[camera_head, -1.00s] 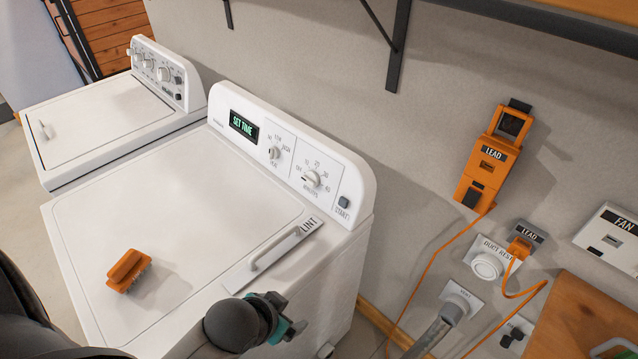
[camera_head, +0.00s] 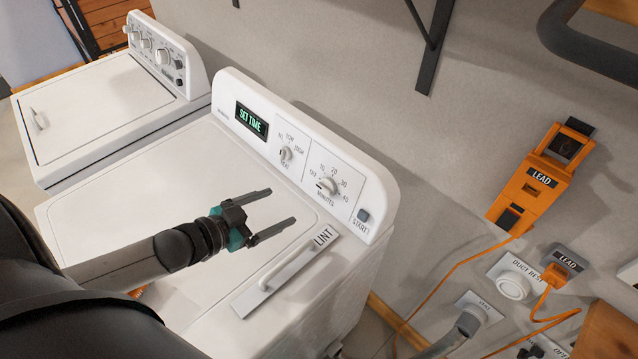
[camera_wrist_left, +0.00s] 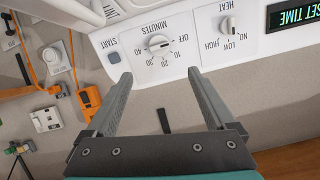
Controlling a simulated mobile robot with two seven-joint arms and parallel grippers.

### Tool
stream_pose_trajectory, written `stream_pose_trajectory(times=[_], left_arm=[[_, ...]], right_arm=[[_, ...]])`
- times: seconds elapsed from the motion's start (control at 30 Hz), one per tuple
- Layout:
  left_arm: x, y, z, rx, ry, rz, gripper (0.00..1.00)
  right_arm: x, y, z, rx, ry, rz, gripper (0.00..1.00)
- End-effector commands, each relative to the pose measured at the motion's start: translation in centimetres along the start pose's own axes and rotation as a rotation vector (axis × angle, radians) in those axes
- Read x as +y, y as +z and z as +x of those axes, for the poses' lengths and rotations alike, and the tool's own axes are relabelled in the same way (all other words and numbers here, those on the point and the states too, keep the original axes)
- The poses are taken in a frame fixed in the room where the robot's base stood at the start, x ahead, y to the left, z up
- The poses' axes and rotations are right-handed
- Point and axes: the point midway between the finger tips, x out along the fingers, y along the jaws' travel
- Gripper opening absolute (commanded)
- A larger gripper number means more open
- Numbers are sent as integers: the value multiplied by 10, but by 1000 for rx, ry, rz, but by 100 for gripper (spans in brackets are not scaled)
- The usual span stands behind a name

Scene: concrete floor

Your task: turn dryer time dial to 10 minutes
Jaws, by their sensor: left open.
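The dryer (camera_head: 150,215) is white, with a raised control panel at its back edge. Its round white minutes dial (camera_head: 327,186) has marks OFF, 10, 20, 30 and 40; its ridge seems to lie toward OFF. The dial also shows upside down in the left wrist view (camera_wrist_left: 158,44). The green display (camera_head: 252,120) reads SET TIME. My left gripper (camera_head: 282,206) is open and empty above the dryer top, pointing at the panel. In the left wrist view, the dial sits beyond and between the fingertips (camera_wrist_left: 160,75), apart from them. My right gripper is not in view.
The heat dial (camera_head: 286,154) is left of the minutes dial, and the start button (camera_head: 363,215) is right of it. A LINT handle (camera_head: 285,268) stands up below my gripper. An orange brush is mostly hidden by my arm. A wall bracket (camera_head: 432,45) is above.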

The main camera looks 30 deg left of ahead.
Motion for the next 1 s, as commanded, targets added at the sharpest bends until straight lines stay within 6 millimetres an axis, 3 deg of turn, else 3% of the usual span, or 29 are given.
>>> stream_pose_trajectory(times=[1.0], left_arm=[[0, 0, 118, 1, -2, 0, 89]], right_arm=[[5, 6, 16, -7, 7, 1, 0]])
